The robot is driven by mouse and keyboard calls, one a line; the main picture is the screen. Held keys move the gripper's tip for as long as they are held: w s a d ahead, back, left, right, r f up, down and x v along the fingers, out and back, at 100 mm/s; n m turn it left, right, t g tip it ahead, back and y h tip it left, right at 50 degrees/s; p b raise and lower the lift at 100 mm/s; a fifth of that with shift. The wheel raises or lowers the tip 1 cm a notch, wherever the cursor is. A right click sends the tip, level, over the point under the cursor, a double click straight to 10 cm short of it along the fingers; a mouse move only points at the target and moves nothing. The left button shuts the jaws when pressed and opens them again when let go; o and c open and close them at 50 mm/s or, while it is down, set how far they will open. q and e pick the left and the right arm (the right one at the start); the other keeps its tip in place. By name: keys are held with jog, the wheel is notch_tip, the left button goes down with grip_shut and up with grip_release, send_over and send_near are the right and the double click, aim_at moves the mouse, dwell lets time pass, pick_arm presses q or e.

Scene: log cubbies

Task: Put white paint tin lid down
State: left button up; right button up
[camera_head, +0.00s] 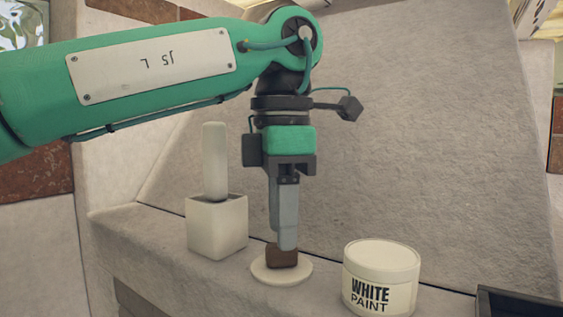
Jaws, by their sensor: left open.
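A flat round white lid (268,275) lies level on the stone ledge, with a brown block-shaped knob (282,258) on its middle. My left gripper (287,246) points straight down right over the knob. Its fingertips are at the top of the knob; from this angle one finger largely hides the other. It is open. The white paint tin (378,290), labelled "WHITE PAINT", stands upright to the right of the lid, apart from it. Its top looks plain white. My right gripper is out of view.
A square white pot (217,227) with a tall white upright piece (215,160) stands on the ledge to the left. A dark tray-like edge (515,303) is at the lower right. A sloping stone wall (410,130) rises behind the ledge.

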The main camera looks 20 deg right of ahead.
pick_arm(q)
notch_tip(320, 180, up, 10)
jog(key=shift+f+p, duration=0.25)
jog(key=shift+p, duration=0.2)
